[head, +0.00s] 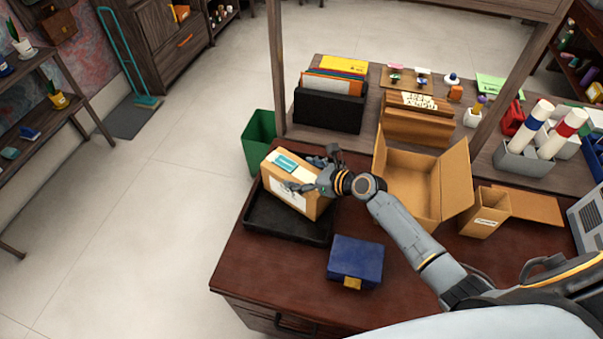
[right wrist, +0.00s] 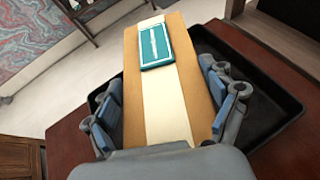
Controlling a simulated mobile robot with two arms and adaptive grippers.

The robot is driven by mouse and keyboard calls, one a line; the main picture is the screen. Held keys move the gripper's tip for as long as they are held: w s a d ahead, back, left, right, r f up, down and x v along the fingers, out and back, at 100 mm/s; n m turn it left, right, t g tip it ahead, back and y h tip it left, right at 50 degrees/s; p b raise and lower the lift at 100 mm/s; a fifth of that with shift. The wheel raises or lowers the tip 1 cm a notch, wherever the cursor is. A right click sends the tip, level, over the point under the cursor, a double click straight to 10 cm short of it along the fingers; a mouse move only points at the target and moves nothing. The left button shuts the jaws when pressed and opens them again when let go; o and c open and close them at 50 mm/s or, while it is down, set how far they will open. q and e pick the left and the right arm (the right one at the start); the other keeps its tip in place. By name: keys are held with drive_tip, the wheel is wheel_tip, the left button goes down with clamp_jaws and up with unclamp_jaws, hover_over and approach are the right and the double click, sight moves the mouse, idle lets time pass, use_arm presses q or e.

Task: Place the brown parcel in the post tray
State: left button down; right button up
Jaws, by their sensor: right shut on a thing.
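The brown parcel (head: 293,188) has a pale tape strip, a teal label on top and a white label on its side. It is over the black post tray (head: 285,224) at the desk's left end. I cannot tell whether it touches the tray floor. My right gripper (head: 318,183) is shut on the parcel. In the right wrist view its fingers (right wrist: 168,110) grip both sides of the parcel (right wrist: 163,85), with the tray (right wrist: 275,100) below and around it. My left gripper is not in view.
A blue box (head: 355,259) with a yellow clasp sits right of the tray. An open cardboard box (head: 455,180) stands behind my right arm. A green bin (head: 258,140) stands on the floor behind the tray. The desk's front left is clear.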

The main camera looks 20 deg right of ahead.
drive_tip(key=shift+f, duration=0.1)
drive_tip(key=o, duration=1.7)
drive_tip(key=shift+f, duration=0.1)
drive_tip(key=shift+r, duration=0.25)
drive_tip(key=shift+v, duration=6)
drive_tip(key=shift+f, duration=0.15)
